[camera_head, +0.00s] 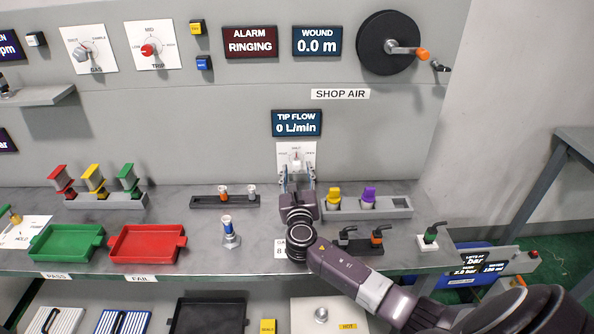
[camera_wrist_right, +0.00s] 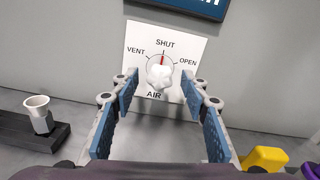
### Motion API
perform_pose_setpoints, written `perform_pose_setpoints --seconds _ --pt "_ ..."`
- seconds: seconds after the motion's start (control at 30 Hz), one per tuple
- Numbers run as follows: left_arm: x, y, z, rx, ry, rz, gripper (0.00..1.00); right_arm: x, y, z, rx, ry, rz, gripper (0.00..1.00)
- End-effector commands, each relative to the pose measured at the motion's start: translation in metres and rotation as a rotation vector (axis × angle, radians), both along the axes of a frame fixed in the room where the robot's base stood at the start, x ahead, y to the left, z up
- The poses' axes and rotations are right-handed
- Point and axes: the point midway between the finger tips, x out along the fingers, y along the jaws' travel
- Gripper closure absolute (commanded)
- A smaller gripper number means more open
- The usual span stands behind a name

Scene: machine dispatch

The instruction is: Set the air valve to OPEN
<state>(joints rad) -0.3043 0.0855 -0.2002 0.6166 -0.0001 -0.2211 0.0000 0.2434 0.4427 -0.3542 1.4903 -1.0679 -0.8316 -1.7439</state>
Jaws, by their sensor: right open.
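The air valve is a white knob (camera_wrist_right: 159,75) on a white plate (camera_wrist_right: 138,42) marked VENT, SHUT, OPEN and AIR. Its red pointer mark points up at SHUT. In the head view the plate (camera_head: 296,147) is on the back panel, under the TIP FLOW display (camera_head: 297,123), which reads 0 L/min. My right gripper (camera_head: 297,178) is in front of the plate and hides its lower part. In the right wrist view the blue fingers of the right gripper (camera_wrist_right: 160,90) are apart, one on each side of the knob, with gaps to it. My left gripper is not in view.
A grey rack (camera_head: 400,208) with yellow and purple items stands right of my gripper. A dark rack (camera_head: 205,202) with small fittings stands left of it. A blue-topped fitting (camera_head: 229,235) stands on the bench. Red (camera_head: 147,258) and green (camera_head: 66,258) trays lie at left.

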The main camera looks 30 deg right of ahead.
Motion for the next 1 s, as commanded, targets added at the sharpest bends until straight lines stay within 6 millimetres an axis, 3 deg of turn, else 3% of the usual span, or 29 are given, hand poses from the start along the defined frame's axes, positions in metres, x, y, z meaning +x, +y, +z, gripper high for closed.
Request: perform_pose_setpoints --seconds 0.1,0.3,0.7,1.0 --pt "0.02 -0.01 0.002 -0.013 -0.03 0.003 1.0 0.003 -0.002 0.0 0.001 0.0 -0.001 0.58" --pt "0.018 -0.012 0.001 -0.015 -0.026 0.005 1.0 0.003 -0.002 0.0 0.001 0.0 0.0 0.58" --pt "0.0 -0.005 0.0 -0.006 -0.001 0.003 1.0 0.003 -0.002 0.0 0.001 0.0 0.0 1.0" --pt "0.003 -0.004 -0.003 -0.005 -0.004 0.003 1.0 0.003 -0.001 -0.001 0.039 -0.023 0.0 1.0"
